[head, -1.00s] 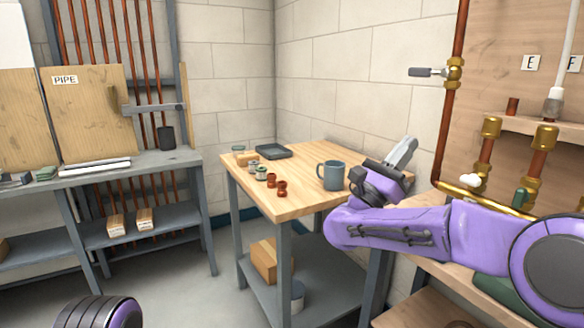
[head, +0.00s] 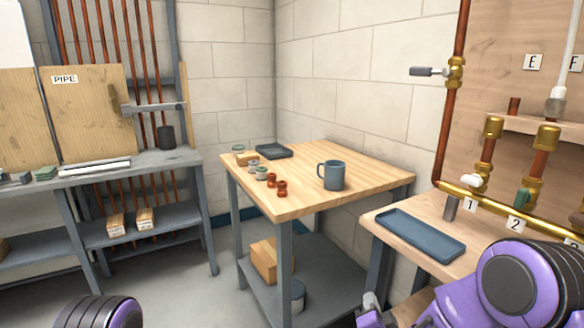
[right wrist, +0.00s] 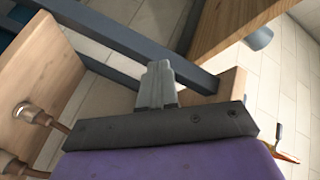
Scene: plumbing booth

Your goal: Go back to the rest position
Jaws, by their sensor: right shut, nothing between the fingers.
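My right gripper (head: 371,302) shows only in part at the bottom edge of the head view, with its purple arm low at the right, in front of the bench with the blue tray. In the right wrist view my right gripper's grey fingers (right wrist: 158,80) are together and shut, with nothing held. A grey table beam passes behind the fingertips in that view; I cannot tell how near it is. My left gripper is out of view; only a rounded black and purple part of my left arm shows at the lower left of the head view.
The wooden table (head: 330,160) holds a blue-grey mug (head: 333,176), copper fittings (head: 277,188) and a dark tray (head: 274,151). A blue tray (head: 420,235) lies on the bench under the pipe panel at right. Floor (head: 190,290) is clear at lower left of the table.

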